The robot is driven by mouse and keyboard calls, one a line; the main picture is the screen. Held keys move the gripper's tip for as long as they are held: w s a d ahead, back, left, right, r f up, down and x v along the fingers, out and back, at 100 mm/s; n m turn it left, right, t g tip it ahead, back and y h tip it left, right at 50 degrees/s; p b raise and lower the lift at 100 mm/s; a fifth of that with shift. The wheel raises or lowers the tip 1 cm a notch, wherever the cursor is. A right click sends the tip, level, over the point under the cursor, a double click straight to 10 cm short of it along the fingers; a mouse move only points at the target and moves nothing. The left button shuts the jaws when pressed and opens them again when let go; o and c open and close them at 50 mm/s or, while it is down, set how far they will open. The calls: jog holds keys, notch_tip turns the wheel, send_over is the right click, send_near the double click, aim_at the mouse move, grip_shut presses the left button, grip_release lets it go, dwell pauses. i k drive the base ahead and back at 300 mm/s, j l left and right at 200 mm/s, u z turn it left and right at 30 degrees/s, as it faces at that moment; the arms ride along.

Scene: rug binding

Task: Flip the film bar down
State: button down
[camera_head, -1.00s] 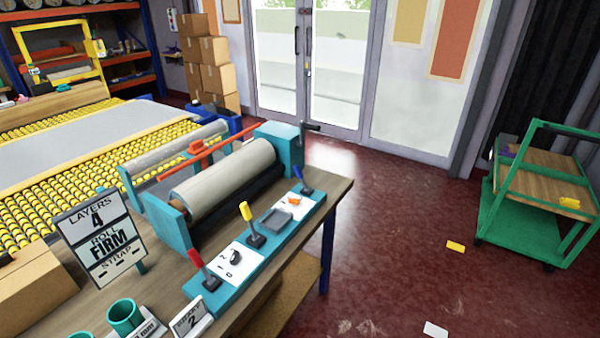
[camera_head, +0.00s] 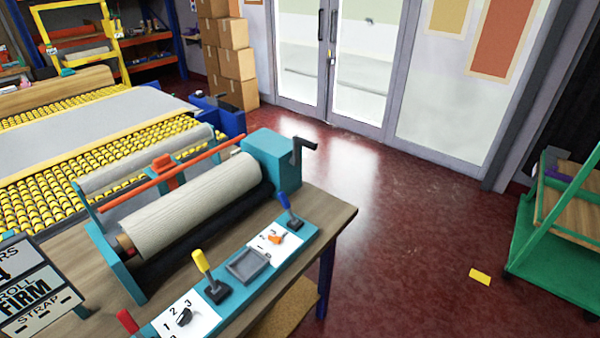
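The film bar looks to be the long orange-red bar (camera_head: 190,166) on the teal rolling machine (camera_head: 272,150). It runs lengthwise above and behind the large pale roll (camera_head: 200,205), with a red-orange block (camera_head: 164,170) near its middle. A second, thinner pale roll (camera_head: 145,160) lies behind the bar. A teal control strip (camera_head: 318,232) along the front carries a blue lever (camera_head: 285,205), a yellow lever (camera_head: 202,264) and a red lever (camera_head: 126,320), partly cut off. My gripper is not in view.
The machine stands on a wooden table (camera_head: 340,212). A green cart (camera_head: 560,265) is at right. The red floor (camera_head: 400,250) between table and cart is mostly clear.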

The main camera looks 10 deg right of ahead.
aim_at(283, 198)
jog(key=i+l, duration=0.45)
jog(key=l, duration=0.25)
jog(key=i+l+u, duration=0.1)
jog(key=i+l, duration=0.4)
jog(key=l, duration=0.2)
jog(key=i+l, duration=0.2)
jog(key=l, duration=0.15)
jog(key=i+l+u, duration=0.1)
jog(key=l, duration=0.3)
jog(key=i+l, duration=0.35)
jog(key=i+l+u, duration=0.1)
jog(key=l, duration=0.3)
jog(key=i, duration=0.1)
